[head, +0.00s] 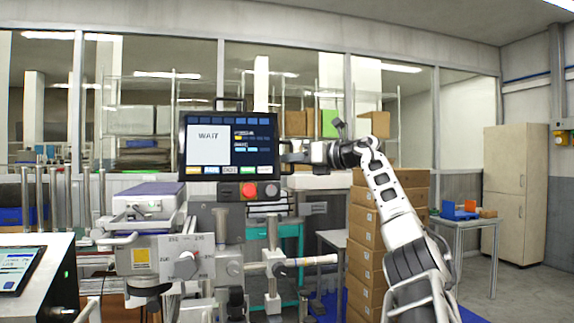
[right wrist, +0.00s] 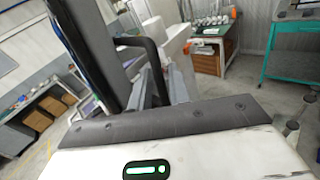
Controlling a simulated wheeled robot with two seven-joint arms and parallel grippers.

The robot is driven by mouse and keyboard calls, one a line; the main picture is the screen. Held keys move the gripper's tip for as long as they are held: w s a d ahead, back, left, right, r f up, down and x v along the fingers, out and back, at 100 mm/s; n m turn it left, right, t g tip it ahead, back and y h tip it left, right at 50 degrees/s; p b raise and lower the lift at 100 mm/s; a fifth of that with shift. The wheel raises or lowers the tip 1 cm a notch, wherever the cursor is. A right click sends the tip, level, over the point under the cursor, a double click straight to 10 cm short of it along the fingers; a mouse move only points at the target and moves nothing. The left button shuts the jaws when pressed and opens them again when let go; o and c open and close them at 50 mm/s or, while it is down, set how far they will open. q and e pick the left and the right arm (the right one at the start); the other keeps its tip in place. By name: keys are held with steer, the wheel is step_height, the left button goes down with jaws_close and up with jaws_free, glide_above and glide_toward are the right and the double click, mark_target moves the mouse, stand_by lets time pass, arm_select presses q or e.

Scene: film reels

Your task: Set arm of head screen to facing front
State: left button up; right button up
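The head screen (head: 228,145) is a dark monitor showing "WAIT" in the head view, its face turned toward my head camera. A dark handle is on its top edge and another sticks out at its right edge. My right gripper (head: 291,158) is at that right edge, by the side handle. In the right wrist view the screen's dark edge (right wrist: 88,40) and black side handle (right wrist: 153,55) are close up, and the handle runs down between the grey fingers (right wrist: 166,88). Whether the fingers press on it cannot be told. My left gripper is not visible.
A red button (head: 249,190) sits under the screen. The machine with a dial (head: 186,265) stands below and left. A tablet (head: 18,268) is at the lower left. Stacked cardboard boxes (head: 364,240) stand right of the screen, behind my right arm.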

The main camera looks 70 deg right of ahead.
steer(key=s+a+r+b, duration=0.1)
steer(key=s+b, duration=0.3)
steer(key=s, duration=1)
steer(key=shift+a, duration=0.5)
